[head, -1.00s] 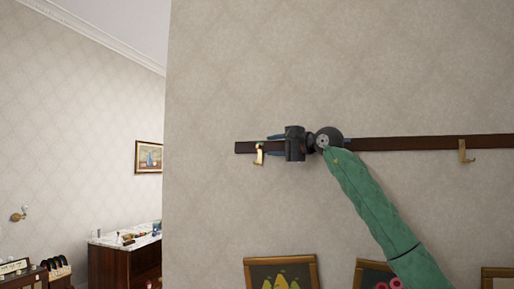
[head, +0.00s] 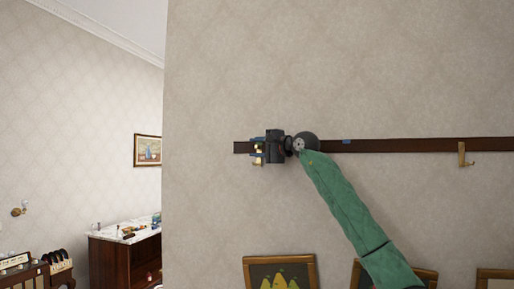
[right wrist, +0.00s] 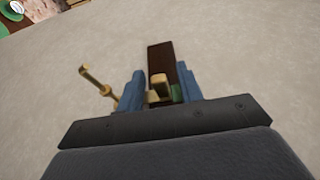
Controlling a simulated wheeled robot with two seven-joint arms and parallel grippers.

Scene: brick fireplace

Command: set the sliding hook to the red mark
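A dark wooden rail (head: 400,145) runs across the wall. A brass hook (head: 258,158) sits near its left end, partly hidden by my right gripper (head: 257,150). In the right wrist view, my right gripper (right wrist: 158,92) has its blue fingers spread on either side of the hook's brass block (right wrist: 159,84), with gaps showing; I see no firm grip. A brass prong (right wrist: 100,84) sticks out left of the fingers. A green patch (right wrist: 176,93) shows beside the block. A blue mark (head: 346,141) is on the rail. I see no red mark. My left gripper is out of view.
A second brass hook (head: 462,154) is on the rail at the right. Framed pictures (head: 280,262) hang below the rail. A cabinet with a cluttered marble top (head: 125,231) stands at the far left. The wall around the rail is otherwise clear.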

